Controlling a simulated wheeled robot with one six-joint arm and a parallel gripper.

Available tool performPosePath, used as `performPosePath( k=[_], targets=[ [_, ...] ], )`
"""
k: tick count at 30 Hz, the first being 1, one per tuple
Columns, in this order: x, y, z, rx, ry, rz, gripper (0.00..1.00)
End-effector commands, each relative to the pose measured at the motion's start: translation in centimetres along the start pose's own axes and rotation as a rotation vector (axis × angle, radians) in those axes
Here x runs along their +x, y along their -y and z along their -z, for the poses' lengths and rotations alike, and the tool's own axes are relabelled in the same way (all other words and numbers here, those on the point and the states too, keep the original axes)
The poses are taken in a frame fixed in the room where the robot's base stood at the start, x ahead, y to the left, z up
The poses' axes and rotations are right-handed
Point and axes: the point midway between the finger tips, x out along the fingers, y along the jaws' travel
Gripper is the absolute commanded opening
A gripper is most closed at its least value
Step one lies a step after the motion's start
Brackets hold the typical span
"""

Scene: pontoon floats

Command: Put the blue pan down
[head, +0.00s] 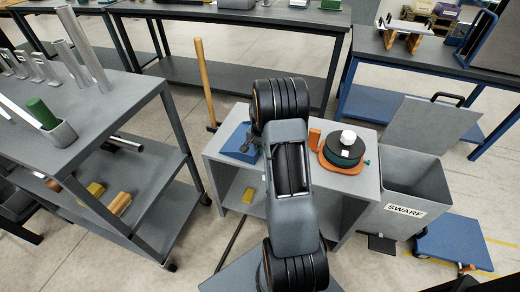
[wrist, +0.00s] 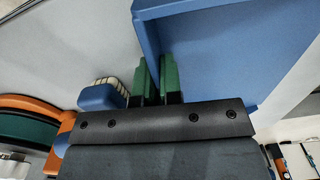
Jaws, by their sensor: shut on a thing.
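The blue pan (head: 236,143) shows in the head view over the left end of the grey bench top, partly hidden by my arm. In the wrist view the blue pan (wrist: 236,50) fills the upper right. My gripper (wrist: 156,80) is shut on its near wall, with a green fingertip on each side. I cannot tell whether the pan touches the bench. In the head view my gripper is hidden behind my arm.
The grey bench (head: 364,184) also bears an orange holder (head: 345,167) with a dark round thing and a white piece. A blue brush (wrist: 97,98) with pale bristles lies close left of my gripper. An open grey bin (head: 418,185) stands right; a wooden-handled tool (head: 204,82) stands behind.

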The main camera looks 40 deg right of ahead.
Motion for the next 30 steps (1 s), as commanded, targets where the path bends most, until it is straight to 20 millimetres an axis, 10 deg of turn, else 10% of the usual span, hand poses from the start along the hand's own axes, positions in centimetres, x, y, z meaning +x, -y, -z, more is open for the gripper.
performPosePath(
  k=[16, 25, 30],
  targets=[
    [0.02, -0.33, 0.45, 0.002, 0.000, 0.000, 0.00],
    [0.01, -0.20, 0.36, 0.000, 0.000, 0.000, 0.35],
    [0.01, -0.12, 0.29, -0.002, 0.000, 0.000, 0.36]
  ],
)
